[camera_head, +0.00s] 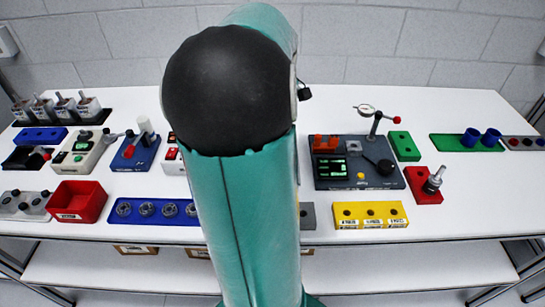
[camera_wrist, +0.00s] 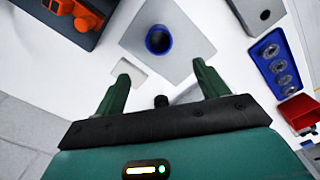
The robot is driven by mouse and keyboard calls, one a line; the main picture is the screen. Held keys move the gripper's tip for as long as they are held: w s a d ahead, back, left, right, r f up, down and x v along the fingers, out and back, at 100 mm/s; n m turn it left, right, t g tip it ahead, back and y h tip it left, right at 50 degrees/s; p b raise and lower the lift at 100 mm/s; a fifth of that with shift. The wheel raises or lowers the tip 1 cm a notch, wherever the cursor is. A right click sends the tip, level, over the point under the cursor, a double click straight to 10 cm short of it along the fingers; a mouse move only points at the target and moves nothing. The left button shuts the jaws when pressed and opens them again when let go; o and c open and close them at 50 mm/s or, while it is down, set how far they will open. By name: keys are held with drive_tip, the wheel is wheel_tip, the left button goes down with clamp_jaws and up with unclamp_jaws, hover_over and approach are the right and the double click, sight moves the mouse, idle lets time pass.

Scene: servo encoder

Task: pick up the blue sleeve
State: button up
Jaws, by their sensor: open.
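A blue sleeve (camera_wrist: 158,50) stands on a grey plate (camera_wrist: 186,66) in the wrist view, its round dark opening facing the camera. My gripper (camera_wrist: 161,72) is open and empty, with its two green fingers on either side below the sleeve in the picture. The fingers do not touch it. In the head view my arm hides the gripper and this sleeve; only the right end of a grey plate (camera_head: 308,216) shows beside my arm. Two more blue sleeves (camera_head: 470,138) stand on a green base (camera_head: 450,143) at the far right.
A dark fixture with orange blocks (camera_head: 338,180) and a dial gauge stands right of my arm. A yellow block (camera_head: 370,224) is in front of it. A blue tray of rings (camera_head: 130,221) and a red bin (camera_head: 90,215) lie left. White table shows between items.

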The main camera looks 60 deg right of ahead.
drive_tip(key=shift+s+f, duration=0.15)
drive_tip(key=shift+f, duration=6.7)
drive_tip(key=shift+c, duration=0.2)
drive_tip(key=c, duration=1)
